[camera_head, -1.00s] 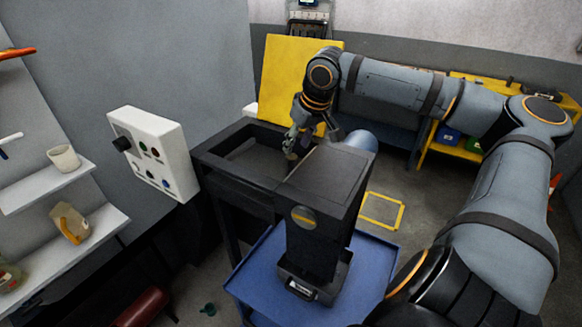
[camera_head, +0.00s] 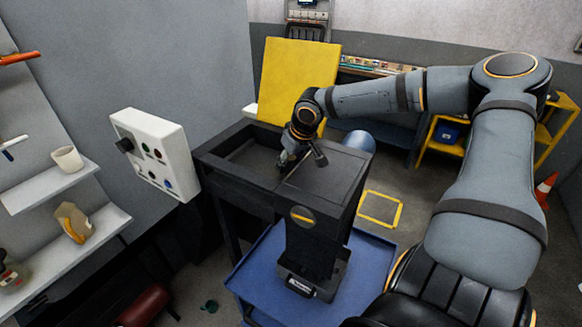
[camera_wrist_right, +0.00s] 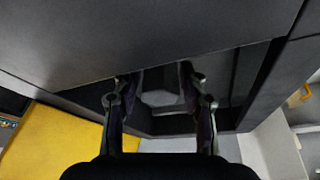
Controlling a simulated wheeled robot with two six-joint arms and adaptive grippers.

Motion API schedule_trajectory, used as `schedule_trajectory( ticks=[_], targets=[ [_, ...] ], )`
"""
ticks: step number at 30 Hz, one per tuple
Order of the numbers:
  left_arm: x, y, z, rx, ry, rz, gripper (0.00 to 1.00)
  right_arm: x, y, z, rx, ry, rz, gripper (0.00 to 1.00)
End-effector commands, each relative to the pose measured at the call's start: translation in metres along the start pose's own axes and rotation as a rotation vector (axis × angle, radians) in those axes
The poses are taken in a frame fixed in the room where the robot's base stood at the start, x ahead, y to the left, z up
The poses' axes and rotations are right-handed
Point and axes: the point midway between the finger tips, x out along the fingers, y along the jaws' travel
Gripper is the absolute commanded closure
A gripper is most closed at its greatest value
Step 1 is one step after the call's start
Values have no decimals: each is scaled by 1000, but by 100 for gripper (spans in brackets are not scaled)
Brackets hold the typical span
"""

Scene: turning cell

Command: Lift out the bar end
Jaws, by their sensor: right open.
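My right gripper (camera_head: 291,168) points down at the dark open-topped tray (camera_head: 222,160), beside its partition. In the right wrist view its two fingers (camera_wrist_right: 160,85) are spread apart, over the dark recess. A dull grey, angular shape (camera_wrist_right: 162,98) shows between and beyond the fingers; it may be the bar end, but it is too dark to tell. No bar end can be made out in the head view, where the gripper and the tray walls cover part of the inside. My left gripper is not in view.
A dark box-shaped column (camera_head: 312,250) stands in front of the tray on a blue cart (camera_head: 255,275). A yellow panel (camera_head: 290,75) stands behind. A blue cylinder (camera_head: 360,141) lies behind the column.

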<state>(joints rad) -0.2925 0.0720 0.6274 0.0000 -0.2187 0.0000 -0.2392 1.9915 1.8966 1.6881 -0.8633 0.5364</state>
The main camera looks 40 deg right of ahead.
Motion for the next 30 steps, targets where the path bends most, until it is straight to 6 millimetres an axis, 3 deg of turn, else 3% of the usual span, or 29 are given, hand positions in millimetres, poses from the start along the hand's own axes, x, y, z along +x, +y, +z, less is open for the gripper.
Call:
schedule_trajectory(
  ticks=[5,12,22,30],
  targets=[
    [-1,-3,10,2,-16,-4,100,17,1,0,-1,-1,3,57],
    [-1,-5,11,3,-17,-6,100,19,0,0,0,2,1,57],
    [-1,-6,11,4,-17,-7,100,19,0,0,0,2,0,100],
    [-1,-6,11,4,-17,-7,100,18,0,-1,0,3,0,100]
  ],
)
